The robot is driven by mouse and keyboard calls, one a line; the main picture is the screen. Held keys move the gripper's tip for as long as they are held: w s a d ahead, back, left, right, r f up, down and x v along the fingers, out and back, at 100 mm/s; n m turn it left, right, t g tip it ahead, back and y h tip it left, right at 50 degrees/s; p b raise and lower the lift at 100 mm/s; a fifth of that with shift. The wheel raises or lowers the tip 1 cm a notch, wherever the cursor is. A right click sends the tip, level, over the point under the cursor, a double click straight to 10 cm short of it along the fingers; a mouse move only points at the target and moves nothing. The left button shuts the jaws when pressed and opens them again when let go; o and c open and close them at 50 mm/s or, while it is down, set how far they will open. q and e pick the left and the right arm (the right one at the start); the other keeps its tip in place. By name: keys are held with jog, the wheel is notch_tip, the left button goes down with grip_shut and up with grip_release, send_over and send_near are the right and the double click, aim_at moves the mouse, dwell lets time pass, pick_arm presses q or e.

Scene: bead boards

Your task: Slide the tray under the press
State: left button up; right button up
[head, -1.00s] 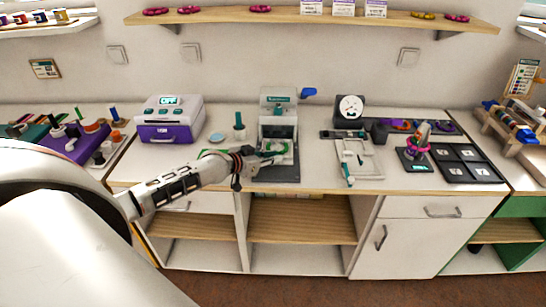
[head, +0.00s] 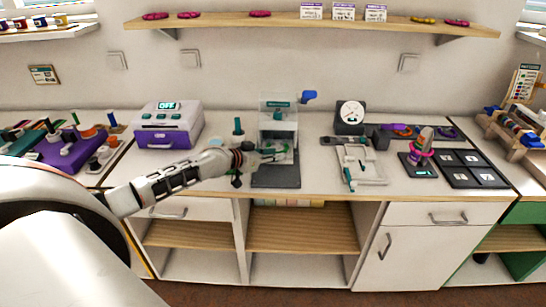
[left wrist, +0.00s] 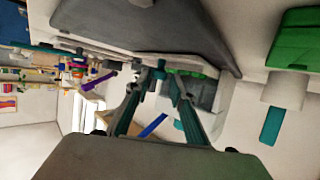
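The press (head: 278,122) stands on the counter, with a clear guard, a blue lever and a dark base plate (head: 276,182) reaching out in front. The tray (head: 283,157), pale with green on it, lies at the back of this plate, in the press opening and partly hidden. My left gripper (head: 268,157) reaches in from the left at the tray's edge. In the left wrist view its teal fingers (left wrist: 161,78) converge with a small gap and appear closed on the tray's near edge; the tray's pale and green side (left wrist: 198,70) shows beyond. My right gripper is not in view.
A purple-fronted machine (head: 168,125) and a green-handled tool (head: 239,130) stand left of the press. A white fixture (head: 362,168), a dial gauge (head: 350,116) and a dark compartment tray (head: 473,166) stand to the right. The front of the base plate is clear.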

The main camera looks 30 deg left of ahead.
pick_arm(q)
jog(key=shift+w+f, duration=0.1)
jog(key=shift+w, duration=0.05)
jog(key=shift+s+a, duration=0.15)
jog(key=shift+s, duration=0.4)
jog(key=v, duration=1.1)
jog(key=shift+r, duration=0.25)
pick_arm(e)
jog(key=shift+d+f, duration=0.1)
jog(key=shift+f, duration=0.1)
pick_arm(q)
jog(key=shift+f, duration=0.1)
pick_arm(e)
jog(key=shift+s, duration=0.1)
